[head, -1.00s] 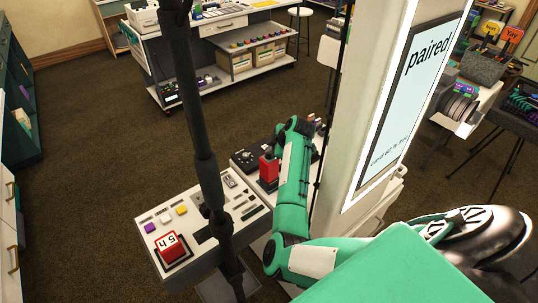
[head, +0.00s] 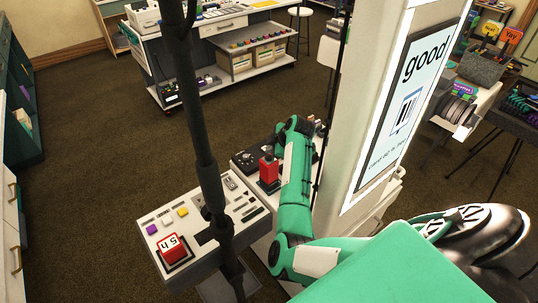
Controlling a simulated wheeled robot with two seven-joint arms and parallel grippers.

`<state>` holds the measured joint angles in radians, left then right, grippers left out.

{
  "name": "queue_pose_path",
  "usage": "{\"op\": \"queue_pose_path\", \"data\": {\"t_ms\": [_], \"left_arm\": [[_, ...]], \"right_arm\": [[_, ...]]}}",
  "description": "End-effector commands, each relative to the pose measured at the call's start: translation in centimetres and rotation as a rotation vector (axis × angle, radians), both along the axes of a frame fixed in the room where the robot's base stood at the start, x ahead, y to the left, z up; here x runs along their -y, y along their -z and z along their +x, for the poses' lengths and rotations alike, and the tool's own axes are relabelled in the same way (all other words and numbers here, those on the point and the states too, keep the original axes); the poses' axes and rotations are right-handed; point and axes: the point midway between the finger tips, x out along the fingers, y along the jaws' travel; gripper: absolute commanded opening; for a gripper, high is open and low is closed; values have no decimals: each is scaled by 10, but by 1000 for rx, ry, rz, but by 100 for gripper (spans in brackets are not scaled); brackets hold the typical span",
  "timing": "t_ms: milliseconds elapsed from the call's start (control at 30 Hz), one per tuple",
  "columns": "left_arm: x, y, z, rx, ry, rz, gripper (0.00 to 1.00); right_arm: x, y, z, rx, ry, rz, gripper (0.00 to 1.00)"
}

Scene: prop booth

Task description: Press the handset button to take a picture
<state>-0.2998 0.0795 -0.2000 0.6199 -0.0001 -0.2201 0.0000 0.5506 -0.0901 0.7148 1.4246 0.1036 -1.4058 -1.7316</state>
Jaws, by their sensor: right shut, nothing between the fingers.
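A red handset-like block (head: 269,171) stands upright on a dark base on the console, left of my right forearm; its button cannot be made out. My right gripper (head: 270,154) is small and dark, shut at the top of the red block with nothing between its fingers. I cannot tell whether it touches the block. The tall booth screen (head: 412,100) reads "good" above a striped picture icon, with smaller text below. My left gripper is not in view.
A white control panel (head: 204,226) with coloured keys and a red numbered block (head: 173,249) is at the lower left. A dark pole (head: 203,130) stands in front of it. A wheeled cart (head: 228,65) is at the back. Brown floor is clear at left.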

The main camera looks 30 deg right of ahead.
Motion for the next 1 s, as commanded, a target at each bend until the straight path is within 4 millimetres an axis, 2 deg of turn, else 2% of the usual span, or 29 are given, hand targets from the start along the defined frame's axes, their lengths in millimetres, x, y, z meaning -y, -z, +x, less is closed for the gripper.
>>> {"op": "queue_pose_path", "data": {"t_ms": [267, 733, 1000], "left_arm": [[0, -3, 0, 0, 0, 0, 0], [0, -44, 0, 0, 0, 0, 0], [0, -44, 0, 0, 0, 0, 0]], "right_arm": [[0, -3, 0, 1, 0, 0, 0], [0, -48, 0, 0, 0, -1, 0], [0, -49, 0, 0, 0, 0, 0]]}}
